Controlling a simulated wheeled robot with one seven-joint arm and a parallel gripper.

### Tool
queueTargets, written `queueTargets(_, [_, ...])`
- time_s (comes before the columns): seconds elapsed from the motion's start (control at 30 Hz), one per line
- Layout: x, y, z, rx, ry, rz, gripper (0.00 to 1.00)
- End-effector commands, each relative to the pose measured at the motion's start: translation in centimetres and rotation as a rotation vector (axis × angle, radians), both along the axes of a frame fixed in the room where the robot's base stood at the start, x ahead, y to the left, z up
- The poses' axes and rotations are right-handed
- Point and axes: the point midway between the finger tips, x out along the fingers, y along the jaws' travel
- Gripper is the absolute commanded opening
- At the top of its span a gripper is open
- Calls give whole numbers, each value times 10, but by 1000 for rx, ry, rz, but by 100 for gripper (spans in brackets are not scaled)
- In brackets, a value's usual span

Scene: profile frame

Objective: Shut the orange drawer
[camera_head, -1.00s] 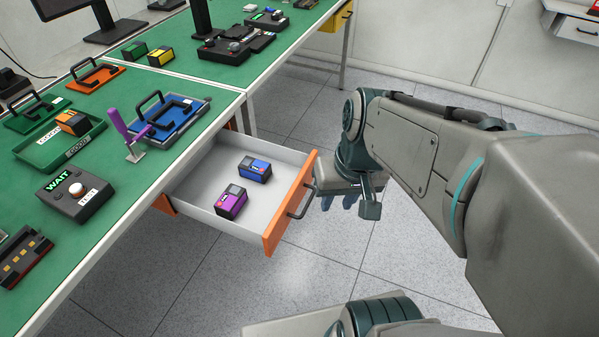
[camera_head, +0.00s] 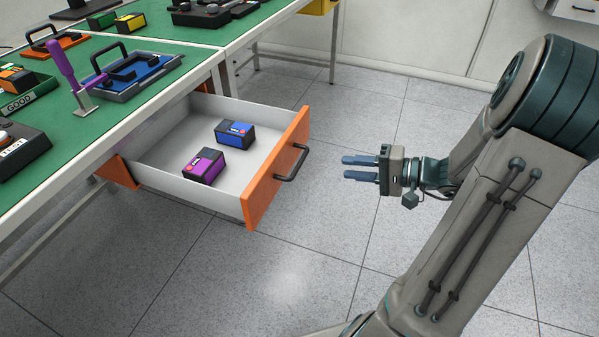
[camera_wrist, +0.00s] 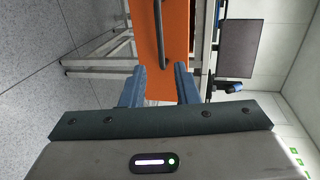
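The orange drawer (camera_head: 262,187) is pulled out from under the green-topped workbench. Its orange front has a dark bar handle (camera_head: 293,163). A blue box (camera_head: 235,134) and a purple box (camera_head: 204,165) lie inside on its light floor. My gripper (camera_head: 345,167) is to the right of the handle, apart from it, with its blue fingers pointing at the drawer front. The fingers are open and empty. In the wrist view, the orange front (camera_wrist: 163,40) and its handle (camera_wrist: 160,30) show ahead, between and beyond the open fingers (camera_wrist: 160,78).
On the bench (camera_head: 150,103) stand a blue tray (camera_head: 137,75) with a black handle, a purple-handled clamp (camera_head: 70,75) and a green tray (camera_head: 25,95). The floor (camera_head: 290,265) around the drawer front and my gripper is clear.

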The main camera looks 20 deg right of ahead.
Motion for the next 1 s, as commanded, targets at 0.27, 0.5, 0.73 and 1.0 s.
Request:
queueTargets(0.27, [19, 23, -8, 8, -11, -6, 28])
queueTargets(0.5, [48, 64, -20, 8, -9, -6, 28])
queueTargets(0.73, [71, 94, -27, 6, -8, -9, 28])
queueTargets(1.0, [80, 106, -29, 6, -9, -11, 28])
